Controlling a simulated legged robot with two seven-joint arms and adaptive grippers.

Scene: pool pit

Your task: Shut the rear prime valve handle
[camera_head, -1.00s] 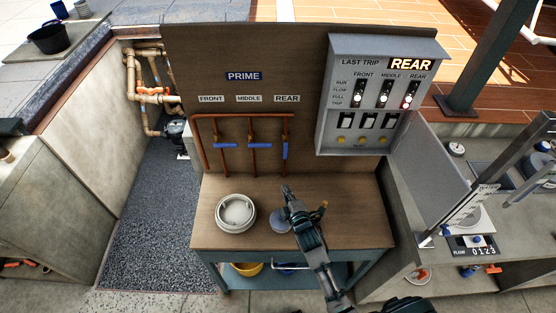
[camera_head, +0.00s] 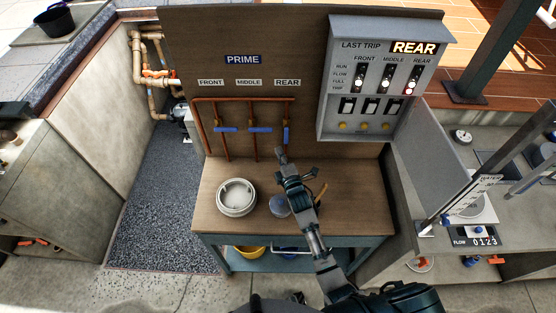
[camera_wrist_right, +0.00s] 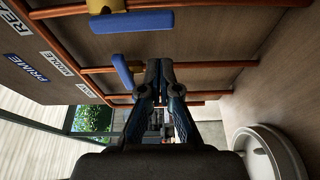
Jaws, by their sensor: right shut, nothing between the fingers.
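The rear prime valve handle (camera_head: 286,136) is a blue lever under the REAR label, lying upright along its copper pipe. It also shows in the right wrist view (camera_wrist_right: 145,22), along the pipe near the top. The front handle (camera_head: 225,130) and middle handle (camera_head: 259,130) lie level across their pipes. My right gripper (camera_head: 280,153) is shut and empty, its tips just below the rear handle in the picture. In the right wrist view its fingertips (camera_wrist_right: 159,66) are together, with the rear handle above them and apart. Contact cannot be told from the head view. My left gripper is out of view.
A round white lid (camera_head: 237,196) sits on the wooden bench (camera_head: 215,170), left of my right arm. A grey-blue disc (camera_head: 278,206) lies partly behind that arm. The LAST TRIP panel (camera_head: 375,85) juts out at the right of the board.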

